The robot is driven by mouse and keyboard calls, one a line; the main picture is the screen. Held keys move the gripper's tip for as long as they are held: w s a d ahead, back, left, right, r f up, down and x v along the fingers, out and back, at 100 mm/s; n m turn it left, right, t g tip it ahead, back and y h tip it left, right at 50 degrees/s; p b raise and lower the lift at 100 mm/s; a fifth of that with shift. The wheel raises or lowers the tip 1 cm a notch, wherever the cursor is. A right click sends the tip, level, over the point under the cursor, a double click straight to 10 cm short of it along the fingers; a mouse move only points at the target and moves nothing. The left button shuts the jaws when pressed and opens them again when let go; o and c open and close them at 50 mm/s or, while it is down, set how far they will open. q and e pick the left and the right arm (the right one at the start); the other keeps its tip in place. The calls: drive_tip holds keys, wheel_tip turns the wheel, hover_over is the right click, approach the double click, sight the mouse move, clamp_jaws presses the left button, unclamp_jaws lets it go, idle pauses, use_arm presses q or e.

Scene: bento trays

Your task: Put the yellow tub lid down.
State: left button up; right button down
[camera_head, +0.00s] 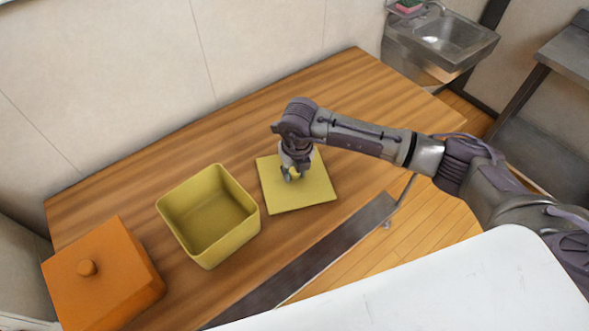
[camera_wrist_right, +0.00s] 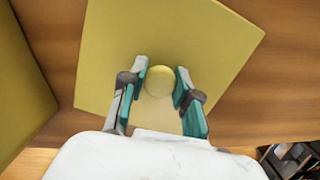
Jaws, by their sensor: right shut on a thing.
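The yellow tub lid (camera_head: 311,194) is a flat square plate to the right of the open, empty yellow tub (camera_head: 206,216). It lies level on the wooden table or just above it; I cannot tell whether it touches. My right gripper (camera_head: 291,174) points down over the lid and is shut on its round knob. In the right wrist view the yellow knob (camera_wrist_right: 159,81) sits between the two fingers of the gripper (camera_wrist_right: 161,73), with the lid (camera_wrist_right: 225,50) spread out beneath. My left gripper is not in view.
An orange box with a knobbed lid (camera_head: 120,275) stands left of the tub. The wooden table (camera_head: 345,85) is bare behind the lid. A sink (camera_head: 440,38) is at the back right.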

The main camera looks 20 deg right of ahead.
sight(297, 176)
drive_tip(key=shift+f, duration=0.25)
drive_tip(key=c, duration=0.8)
unclamp_jaws()
drive_tip(key=shift+r, duration=0.1)
drive_tip(key=shift+c, duration=0.2)
drive_tip(key=shift+r, duration=0.2)
wheel_tip(297, 176, up, 12)
drive_tip(key=s+b, duration=0.1)
drive_tip(key=b, duration=0.1)
drive_tip(key=shift+s, duration=0.25)
